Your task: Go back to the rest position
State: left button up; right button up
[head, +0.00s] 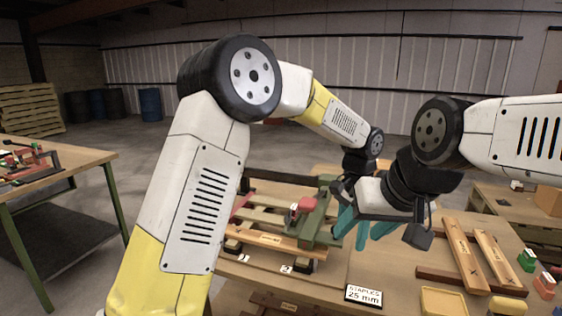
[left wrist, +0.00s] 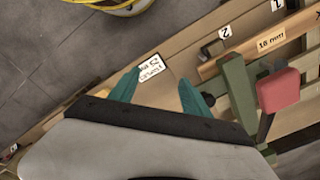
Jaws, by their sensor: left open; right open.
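My left gripper shows in the left wrist view (left wrist: 160,88), its two teal fingers apart and nothing between them. In the head view, my left arm reaches over from the left and bends down above the table. My right arm comes in from the right, and its gripper (head: 365,228) hangs over the middle of the table. The two grippers overlap in the head view, so I cannot tell every teal finger apart. Both are close to a green device (head: 318,225) with a red handle (head: 304,205), also in the left wrist view (left wrist: 278,92).
A sign reading "STAPLES 25 mm" (head: 363,295) is at the table's front edge. Another table (head: 70,165) stands at left.

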pick_arm(q)
jog(key=s+a+r+n+t+h, duration=0.1)
jog(key=s+a+r+n, duration=0.15)
jog(key=a+r, duration=0.5)
jog(key=s+a+r+n+t+h, duration=0.1)
jog(key=a+r+n+t, duration=0.2)
jog(key=a, duration=0.8)
jog(key=s+a+r+n+t, duration=0.2)
jog(key=s+a+n, duration=0.5)
jog(key=s+a, duration=0.6)
jog(key=shift+s+a+r, duration=0.15)
jog(key=shift+a+r, duration=0.1)
jog(key=shift+a, duration=0.1)
